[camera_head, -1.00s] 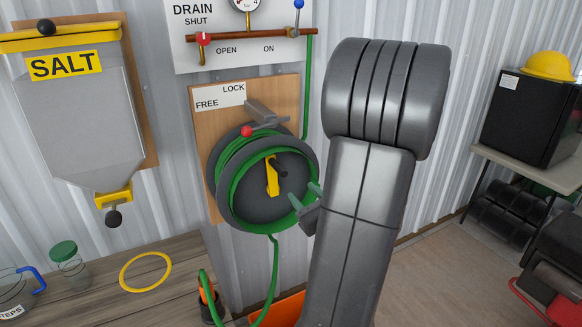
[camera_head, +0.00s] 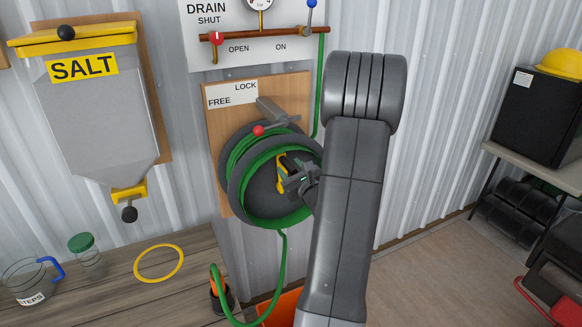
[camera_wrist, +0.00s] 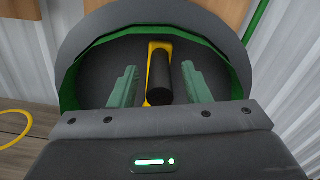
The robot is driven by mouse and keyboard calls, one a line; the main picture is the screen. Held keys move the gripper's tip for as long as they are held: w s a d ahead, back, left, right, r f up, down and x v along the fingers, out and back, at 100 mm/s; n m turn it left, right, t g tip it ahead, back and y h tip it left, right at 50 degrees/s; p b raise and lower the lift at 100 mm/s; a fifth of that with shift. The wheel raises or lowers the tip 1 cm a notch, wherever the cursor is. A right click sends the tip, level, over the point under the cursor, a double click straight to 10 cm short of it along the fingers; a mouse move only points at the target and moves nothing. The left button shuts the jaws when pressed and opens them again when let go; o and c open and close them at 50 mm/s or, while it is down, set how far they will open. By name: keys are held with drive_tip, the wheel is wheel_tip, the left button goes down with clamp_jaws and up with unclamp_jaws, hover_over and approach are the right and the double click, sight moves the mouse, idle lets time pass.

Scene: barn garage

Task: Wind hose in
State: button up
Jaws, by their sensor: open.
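The hose reel (camera_head: 258,192) is a dark drum on a wooden board (camera_head: 213,120), with green hose (camera_head: 240,160) wound on it. Its yellow crank arm (camera_head: 281,172) is partly hidden by my gripper (camera_head: 288,176) in the head view. In the wrist view, the crank arm (camera_wrist: 153,52) carries a black handle (camera_wrist: 162,82) pointing towards me. My gripper (camera_wrist: 160,88) is open, with one green finger on each side of the handle and visible gaps. A red-knobbed lever (camera_head: 259,130) sits above the reel, under the FREE and LOCK label (camera_head: 231,94).
The hose's free length (camera_head: 282,265) hangs below the reel and loops to an orange-tipped nozzle (camera_head: 214,280) in a dark holder by the bench (camera_head: 120,285). A salt hopper (camera_head: 100,115) hangs left. The drain panel (camera_head: 255,50) is above. A yellow ring (camera_head: 159,248) lies on the bench.

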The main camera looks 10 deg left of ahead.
clamp_jaws()
drive_tip(key=shift+w+d, duration=0.1)
drive_tip(key=shift+w, duration=0.05)
drive_tip(key=w+d+f+m+b, duration=0.2)
drive_tip(key=w+d+f+m, duration=0.4)
drive_tip(key=m, duration=1.1)
drive_tip(key=shift+w+d+f, duration=0.35)
drive_tip(key=shift+d+f, duration=1.65)
drive_tip(key=shift+f, duration=0.95)
